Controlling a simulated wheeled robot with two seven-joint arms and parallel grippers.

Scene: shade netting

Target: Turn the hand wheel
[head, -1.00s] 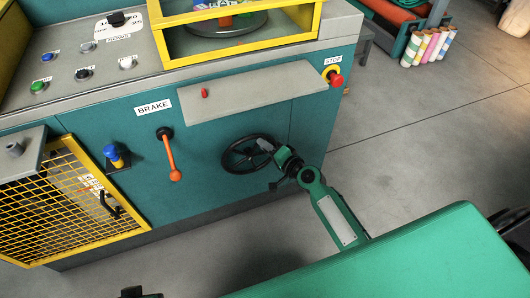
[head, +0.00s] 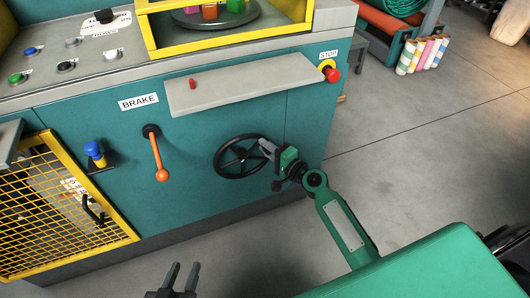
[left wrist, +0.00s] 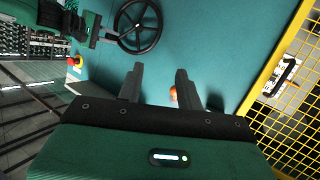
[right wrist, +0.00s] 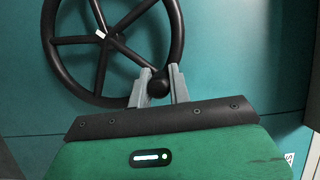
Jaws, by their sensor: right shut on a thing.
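The black hand wheel (head: 226,167) is mounted on the teal machine front, right of the orange brake lever (head: 156,155). It has several spokes and a round black knob (right wrist: 158,88) on its rim. My right gripper (head: 266,147) is at the wheel's right side. In the right wrist view, its grey fingers (right wrist: 157,82) are shut on the knob, one on each side. My left gripper (head: 182,270) is low in front of the machine, open and empty. In the left wrist view its fingers (left wrist: 158,72) are apart, with the wheel (left wrist: 155,38) beyond them.
A grey shelf (head: 240,88) juts out above the wheel, with a red stop button (head: 332,75) at its right. A yellow mesh guard (head: 75,245) and a blue-topped knob (head: 95,152) are at the left. Grey floor (head: 420,150) is open at the right.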

